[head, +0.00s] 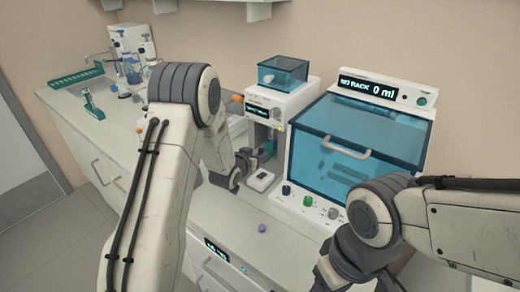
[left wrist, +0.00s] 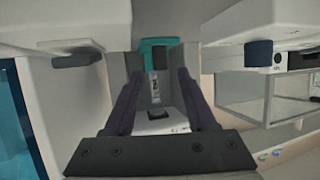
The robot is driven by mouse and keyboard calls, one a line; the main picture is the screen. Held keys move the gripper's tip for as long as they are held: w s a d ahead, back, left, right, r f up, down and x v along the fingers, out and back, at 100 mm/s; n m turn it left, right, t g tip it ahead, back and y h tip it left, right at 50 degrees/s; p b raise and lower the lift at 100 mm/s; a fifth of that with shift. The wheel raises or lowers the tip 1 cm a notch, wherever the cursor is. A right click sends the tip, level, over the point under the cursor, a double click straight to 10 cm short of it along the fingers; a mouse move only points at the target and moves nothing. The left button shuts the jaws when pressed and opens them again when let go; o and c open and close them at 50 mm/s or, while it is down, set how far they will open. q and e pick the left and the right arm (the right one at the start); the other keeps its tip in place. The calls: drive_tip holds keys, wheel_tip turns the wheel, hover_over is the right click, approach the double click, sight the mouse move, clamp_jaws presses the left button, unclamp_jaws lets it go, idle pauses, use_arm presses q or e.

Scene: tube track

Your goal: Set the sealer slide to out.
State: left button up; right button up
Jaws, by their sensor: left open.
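The sealer (head: 285,108) is a white unit with a teal bin on top and a small dark display. A small white slide block with a dark pad (head: 261,180) sits low at its front, out on the counter side. My left gripper (head: 243,165) is just left of this block, at the sealer's front. In the left wrist view, its two dark fingers (left wrist: 160,76) are apart. A pale labelled piece, a teal part (left wrist: 158,44) and a white block with a dark top (left wrist: 160,122) show between them; I cannot tell any contact. My right gripper (head: 338,268) is partly seen, its jaws unclear.
A blue-windowed cabinet (head: 360,135) with a "NO RACK 0 ml" display stands right of the sealer. A purple knob-like piece (head: 262,228) lies on the counter in front. Bottles (head: 133,70) and a green rack (head: 76,77) are at the far left.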

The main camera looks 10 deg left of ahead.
sight(260, 151)
use_arm(q)
drive_tip(key=shift+p+x, duration=0.3)
drive_tip(key=shift+x, duration=1.7)
clamp_jaws()
